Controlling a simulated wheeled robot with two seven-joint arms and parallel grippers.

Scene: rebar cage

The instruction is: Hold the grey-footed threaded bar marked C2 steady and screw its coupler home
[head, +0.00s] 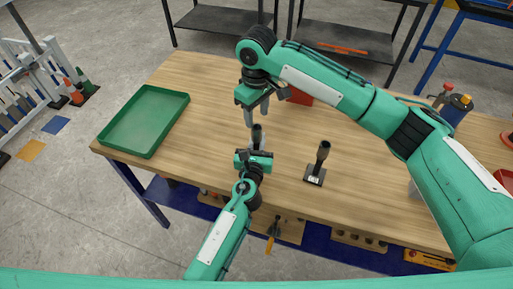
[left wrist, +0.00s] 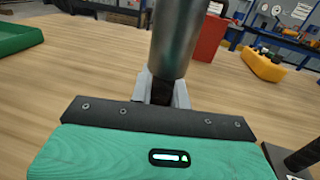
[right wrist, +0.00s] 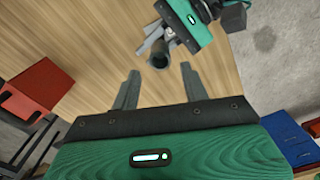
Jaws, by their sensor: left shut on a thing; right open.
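A threaded bar (left wrist: 160,92) stands between the fingers of my left gripper (left wrist: 162,94), which is shut on it. A grey metal coupler (left wrist: 175,40) sits on the bar above these fingers; its dark open top (right wrist: 160,60) faces up in the right wrist view. In the head view the coupler (head: 257,136) rises just behind my left gripper (head: 255,152). My right gripper (head: 257,117) is open and empty, pointing down above the coupler; its fingers (right wrist: 158,88) are apart from it. The held bar's foot and C2 mark are hidden.
A second upright bar (head: 321,156) with a dark, labelled foot (head: 314,176) stands right of my left gripper; its label is unreadable. A green tray (head: 145,151) lies at the left, a red bin (head: 300,95) behind. The wooden table between them is clear.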

